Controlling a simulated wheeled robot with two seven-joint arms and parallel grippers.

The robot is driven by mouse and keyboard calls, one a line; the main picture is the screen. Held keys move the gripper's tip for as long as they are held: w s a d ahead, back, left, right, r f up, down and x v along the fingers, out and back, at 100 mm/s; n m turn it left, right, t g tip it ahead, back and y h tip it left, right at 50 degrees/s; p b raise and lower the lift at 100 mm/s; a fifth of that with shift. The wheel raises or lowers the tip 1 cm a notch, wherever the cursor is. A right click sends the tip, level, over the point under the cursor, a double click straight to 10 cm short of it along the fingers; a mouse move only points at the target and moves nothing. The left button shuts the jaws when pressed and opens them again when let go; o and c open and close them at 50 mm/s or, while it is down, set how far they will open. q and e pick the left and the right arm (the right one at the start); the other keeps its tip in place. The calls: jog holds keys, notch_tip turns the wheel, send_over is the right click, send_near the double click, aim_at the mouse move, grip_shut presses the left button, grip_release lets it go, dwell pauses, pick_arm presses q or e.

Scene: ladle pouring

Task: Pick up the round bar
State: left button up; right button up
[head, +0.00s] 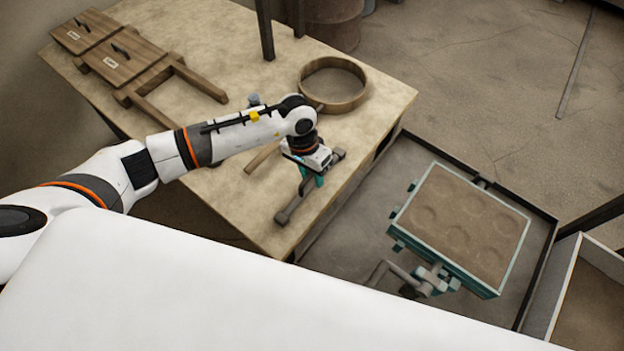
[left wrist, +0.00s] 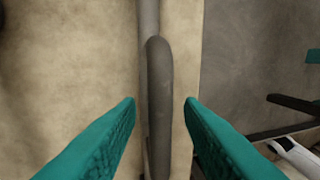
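The round bar (head: 289,211) is grey and lies near the right edge of the wooden table, partly hidden under my left gripper in the head view. My left gripper (head: 309,183) is over it, pointing down with teal fingers. In the left wrist view the bar (left wrist: 159,95) runs upright in the picture, with a rounded upper end, between the two fingertips of my left gripper (left wrist: 160,103). The fingers are open, with a visible gap on each side of the bar. My right gripper is not seen.
The table (head: 225,50) also holds a wooden ring (head: 333,105), boards with black handles (head: 125,65) and a thin stick (head: 262,157). To the right, a teal-framed sand mould (head: 465,225) stands over a dark tray, beside a white-edged box (head: 590,300).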

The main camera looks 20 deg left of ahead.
pick_arm(q)
jog(key=shift+r, duration=0.1)
grip_shut()
jog(key=shift+w, duration=0.1)
